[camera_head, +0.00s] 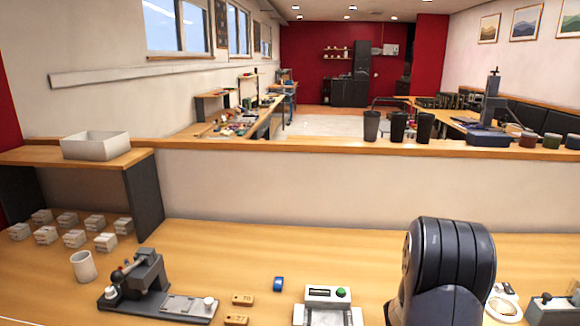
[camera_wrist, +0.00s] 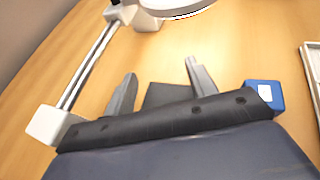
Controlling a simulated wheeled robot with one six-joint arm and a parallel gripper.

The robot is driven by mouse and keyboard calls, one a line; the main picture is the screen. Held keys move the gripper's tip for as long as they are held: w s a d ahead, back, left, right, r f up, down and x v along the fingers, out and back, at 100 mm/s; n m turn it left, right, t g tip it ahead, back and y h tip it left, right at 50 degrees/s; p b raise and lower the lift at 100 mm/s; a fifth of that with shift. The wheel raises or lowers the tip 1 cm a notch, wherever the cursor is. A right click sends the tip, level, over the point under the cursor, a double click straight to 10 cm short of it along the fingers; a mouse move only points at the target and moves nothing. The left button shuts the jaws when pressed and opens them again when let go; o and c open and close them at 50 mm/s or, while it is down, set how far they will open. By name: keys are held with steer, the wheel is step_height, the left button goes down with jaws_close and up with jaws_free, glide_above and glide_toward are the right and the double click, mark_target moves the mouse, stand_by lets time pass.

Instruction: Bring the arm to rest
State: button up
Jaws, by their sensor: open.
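My gripper (camera_wrist: 161,68) is in the wrist view, with its two grey fingers spread apart and nothing between them. Wooden table top shows beyond the fingertips. A dark grey link of my arm (camera_head: 447,262) stands upright at the front right of the workbench (camera_head: 225,250) in the head view. The gripper itself does not show there.
A metal rail (camera_wrist: 92,62) with white ends lies left of the fingers, and a blue item (camera_wrist: 263,95) is close on the right. A small press (camera_head: 145,275), a white cup (camera_head: 83,265) and a grey device (camera_head: 327,300) occupy the bench. Its middle back is clear.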

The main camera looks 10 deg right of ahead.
steer(key=shift+f, duration=0.65)
